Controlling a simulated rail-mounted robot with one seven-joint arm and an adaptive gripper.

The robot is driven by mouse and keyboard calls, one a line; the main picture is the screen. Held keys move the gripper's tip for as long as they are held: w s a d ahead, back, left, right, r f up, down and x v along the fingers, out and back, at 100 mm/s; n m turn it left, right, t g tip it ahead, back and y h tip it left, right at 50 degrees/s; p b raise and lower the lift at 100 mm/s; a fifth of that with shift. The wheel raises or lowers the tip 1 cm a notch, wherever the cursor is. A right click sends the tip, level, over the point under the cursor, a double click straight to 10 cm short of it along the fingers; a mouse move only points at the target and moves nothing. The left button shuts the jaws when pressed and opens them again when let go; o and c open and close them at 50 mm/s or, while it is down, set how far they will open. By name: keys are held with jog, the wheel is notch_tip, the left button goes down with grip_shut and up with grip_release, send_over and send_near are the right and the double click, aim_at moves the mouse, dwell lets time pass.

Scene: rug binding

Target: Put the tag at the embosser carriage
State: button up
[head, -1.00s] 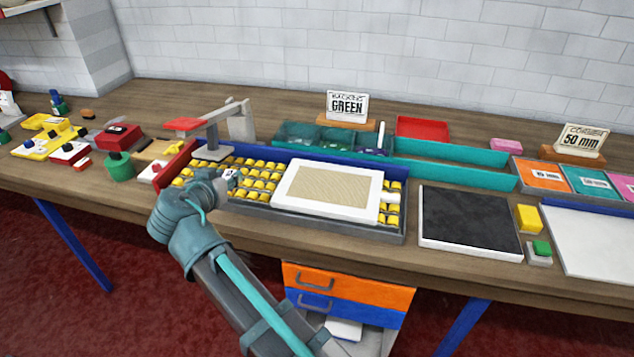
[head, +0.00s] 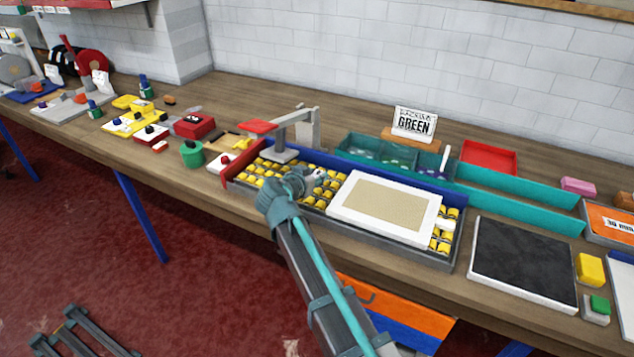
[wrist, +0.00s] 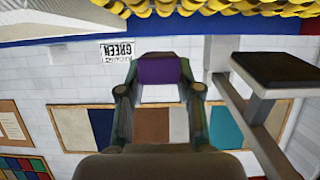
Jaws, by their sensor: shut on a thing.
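My gripper (head: 310,182) is over the left part of the roller tray, and its fingers are small and partly hidden in the head view. In the wrist view my gripper (wrist: 159,88) is shut on a flat purple piece, apparently the tag (wrist: 158,70), which spans the fingers. A pale patch shows just below it. A press with a red-topped lever (head: 258,126), possibly the embosser, stands behind and left of my gripper. Its dark pad (wrist: 278,70) shows at the right of the wrist view, apart from the tag. I cannot single out the carriage.
The tray (head: 405,258) holds rows of yellow rollers and a white-framed beige panel (head: 385,205). A teal divided bin (head: 358,150) stands behind it, near a GREEN sign (head: 414,124). A black slab (head: 523,262) lies to the right. A green round container (head: 192,154) stands left.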

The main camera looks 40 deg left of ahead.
aim_at(317, 192)
jog(key=shift+w+a+f, duration=0.15)
jog(key=shift+w+f, duration=0.35)
jog(key=shift+f, duration=0.05)
notch_tip(317, 192, down, 3)
jog(key=shift+w+r+p, duration=0.15)
jog(key=shift+r+p, duration=0.05)
jog(key=shift+p, duration=0.75)
jog(key=shift+f, duration=0.45)
jog(key=shift+f+b, duration=0.25)
jog(key=shift+b, duration=0.1)
jog(key=o, duration=0.9)
jog(key=shift+r, duration=0.1)
